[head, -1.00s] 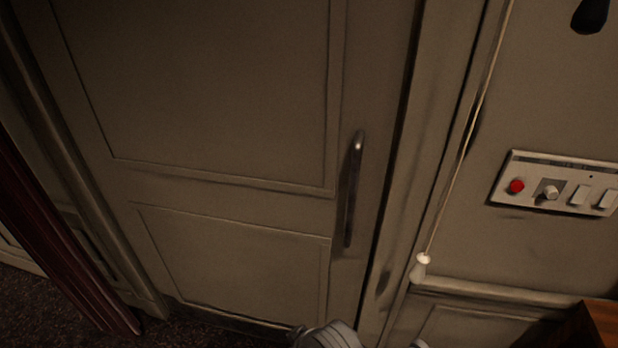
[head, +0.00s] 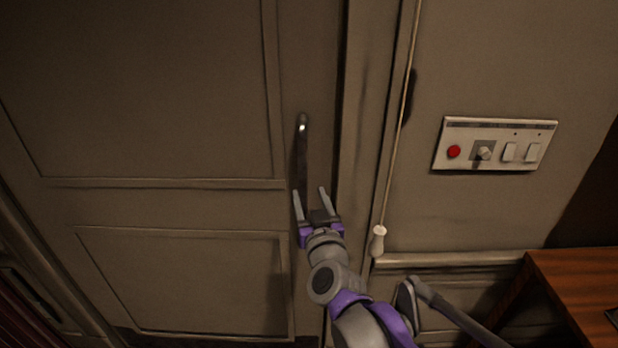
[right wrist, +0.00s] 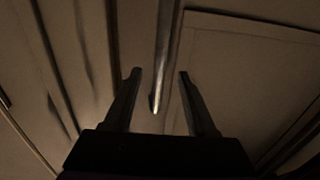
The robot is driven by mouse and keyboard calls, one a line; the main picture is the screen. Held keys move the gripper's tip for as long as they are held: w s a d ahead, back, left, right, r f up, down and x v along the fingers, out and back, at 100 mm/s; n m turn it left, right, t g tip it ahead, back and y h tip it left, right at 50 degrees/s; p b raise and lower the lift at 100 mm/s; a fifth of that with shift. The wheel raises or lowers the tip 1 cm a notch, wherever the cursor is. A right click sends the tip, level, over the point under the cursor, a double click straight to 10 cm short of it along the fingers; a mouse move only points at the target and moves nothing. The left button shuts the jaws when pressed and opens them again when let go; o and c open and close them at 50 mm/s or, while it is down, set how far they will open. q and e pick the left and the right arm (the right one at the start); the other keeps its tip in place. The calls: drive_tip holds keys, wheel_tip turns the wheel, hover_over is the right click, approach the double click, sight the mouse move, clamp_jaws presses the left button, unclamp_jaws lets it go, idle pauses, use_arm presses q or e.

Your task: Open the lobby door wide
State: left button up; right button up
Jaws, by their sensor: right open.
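The lobby door (head: 150,130) is a beige panelled door that looks shut in its frame. Its vertical metal handle (head: 302,150) is near the door's right edge. My right gripper (head: 311,190) is open, pointing up the door at the handle's lower part. In the right wrist view, the handle (right wrist: 166,60) comes down between the two open fingertips (right wrist: 159,75), with its lower end near them. I see no contact, and the depth between fingers and handle is hard to tell. My left gripper is not in view.
Right of the door, a pull cord with a white knob (head: 378,241) hangs close to my right arm. A wall panel (head: 494,144) has a red button, a knob and switches. A wooden table (head: 570,285) stands at the lower right. A dark red curtain-like edge (head: 20,318) is at lower left.

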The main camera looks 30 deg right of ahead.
sight(304, 178)
drive_tip(key=x, duration=0.8)
drive_tip(key=shift+w+d+f, duration=0.1)
drive_tip(key=shift+w+d, duration=0.05)
drive_tip(key=shift+w, duration=0.25)
clamp_jaws()
idle(1.0)
